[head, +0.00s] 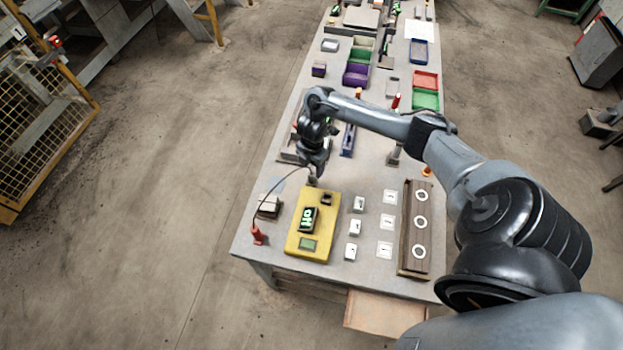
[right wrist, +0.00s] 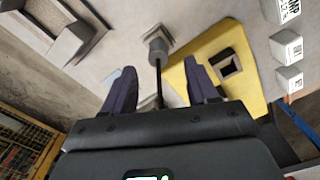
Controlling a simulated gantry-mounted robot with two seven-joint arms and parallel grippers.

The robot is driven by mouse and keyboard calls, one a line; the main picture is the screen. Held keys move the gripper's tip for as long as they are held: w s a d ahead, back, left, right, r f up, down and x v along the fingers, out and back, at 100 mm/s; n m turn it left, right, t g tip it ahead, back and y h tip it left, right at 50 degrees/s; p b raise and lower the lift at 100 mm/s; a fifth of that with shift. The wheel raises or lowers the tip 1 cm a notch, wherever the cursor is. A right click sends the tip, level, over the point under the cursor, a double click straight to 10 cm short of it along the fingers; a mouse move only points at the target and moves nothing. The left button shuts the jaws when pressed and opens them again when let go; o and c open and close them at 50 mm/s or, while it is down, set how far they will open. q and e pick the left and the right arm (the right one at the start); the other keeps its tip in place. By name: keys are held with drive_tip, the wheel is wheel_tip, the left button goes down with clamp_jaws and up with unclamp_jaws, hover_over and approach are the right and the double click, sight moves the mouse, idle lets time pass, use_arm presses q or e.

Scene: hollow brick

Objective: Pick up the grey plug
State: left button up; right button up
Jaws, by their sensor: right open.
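The grey plug (right wrist: 157,48) stands at a light square holder (right wrist: 148,34) in the right wrist view, with a black cable running from it back between my fingers. In the head view the plug (head: 312,182) is a small grey piece just under my right gripper (head: 315,172), behind the yellow box (head: 295,240). In the right wrist view my right gripper (right wrist: 160,68) is open, its two dark fingers spread on either side of the cable. The plug is just beyond the fingertips, and no finger is seen touching it. My left gripper is not in view.
The yellow box carries a black square socket (right wrist: 229,65) and a green display (head: 309,217). A thin cable reaches a red piece (head: 257,236) at the table's left edge. White switches (head: 355,227) and a brown board with rings (head: 404,255) stand to the right.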

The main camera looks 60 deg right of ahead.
sight(312, 174)
drive_tip(key=shift+d+f, duration=0.1)
drive_tip(key=shift+f, duration=0.45)
drive_tip(key=shift+w+f, duration=0.1)
drive_tip(key=shift+f, duration=2.5)
clamp_jaws()
